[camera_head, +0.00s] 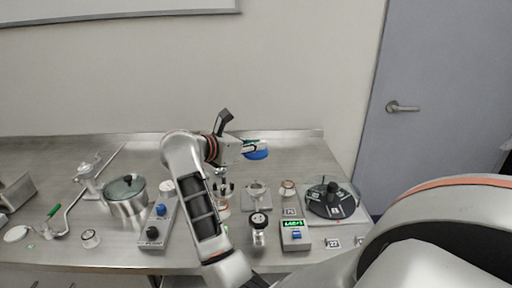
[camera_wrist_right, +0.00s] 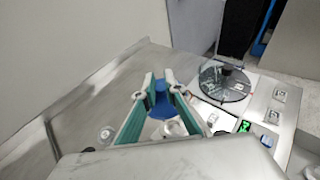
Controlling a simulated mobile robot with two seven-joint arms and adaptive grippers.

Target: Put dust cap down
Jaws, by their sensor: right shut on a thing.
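The dust cap is a blue round piece (camera_head: 256,154), seen just below and at the tip of my right gripper (camera_head: 250,146) in the head view. It is raised above the back of the steel table. In the right wrist view the blue cap (camera_wrist_right: 162,106) lies between the green-padded fingers of my right gripper (camera_wrist_right: 161,88), which is shut on it. The fingers hide part of the cap. My left gripper does not show.
The steel table (camera_head: 300,150) holds a lidded metal pot (camera_head: 127,196), a knobbed control box (camera_head: 158,222), a green-display box (camera_head: 295,236) and a round dark device under a clear cover (camera_head: 332,201). Small fittings stand below the gripper. The table's back strip is mostly clear.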

